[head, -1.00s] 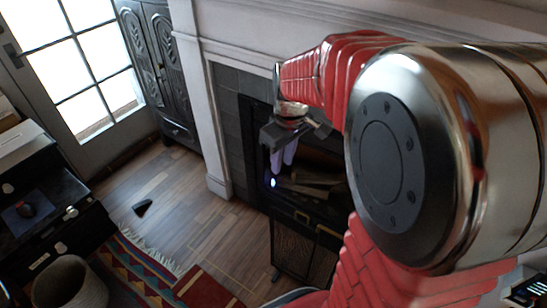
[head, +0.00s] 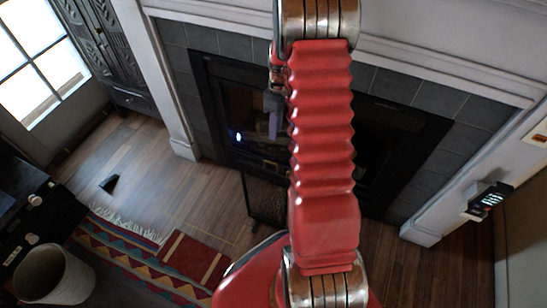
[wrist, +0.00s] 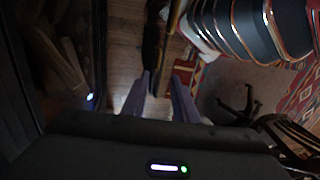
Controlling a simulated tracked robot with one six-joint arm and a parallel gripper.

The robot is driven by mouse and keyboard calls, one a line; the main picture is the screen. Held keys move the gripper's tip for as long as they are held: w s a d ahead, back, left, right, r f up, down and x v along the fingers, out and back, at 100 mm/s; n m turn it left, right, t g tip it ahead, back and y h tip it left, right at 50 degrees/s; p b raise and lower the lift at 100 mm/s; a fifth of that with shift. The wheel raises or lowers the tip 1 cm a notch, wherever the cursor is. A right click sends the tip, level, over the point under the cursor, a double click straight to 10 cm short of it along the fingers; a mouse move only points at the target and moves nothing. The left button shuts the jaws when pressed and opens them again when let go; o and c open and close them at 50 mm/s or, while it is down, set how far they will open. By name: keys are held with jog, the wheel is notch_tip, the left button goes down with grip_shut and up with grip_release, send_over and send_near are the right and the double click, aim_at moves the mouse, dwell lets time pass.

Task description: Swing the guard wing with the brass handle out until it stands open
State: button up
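In the head view the guard wing (head: 266,198) is a dark mesh panel in front of the fireplace, standing at an angle to the opening. My red arm hides its right part. The brass handle (head: 270,163) shows only as a small dull glint near its top edge. My gripper (head: 274,124) hangs just above that edge, partly hidden behind the arm. In the wrist view its two purple fingers (wrist: 162,76) are apart. A dark upright strip (wrist: 151,40), probably the wing seen edge-on, lies just beyond the fingertips. I cannot tell whether they touch it.
The dark firebox with logs (wrist: 55,60) is on the left in the wrist view. A patterned rug (head: 150,255) and a bin (head: 55,275) are at lower left. A small black wedge (head: 109,183) lies on the wood floor. The floor left of the wing is clear.

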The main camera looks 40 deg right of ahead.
jog(key=shift+d+f, duration=0.15)
jog(key=shift+f, duration=0.2)
jog(key=shift+f, duration=0.1)
notch_tip(320, 180, down, 13)
jog(key=s+a, duration=0.1)
jog(key=a, duration=0.1)
jog(key=shift+s+a+f, duration=0.15)
jog(key=shift+s, duration=0.1)
dwell(0.4)
grip_shut()
dwell(1.3)
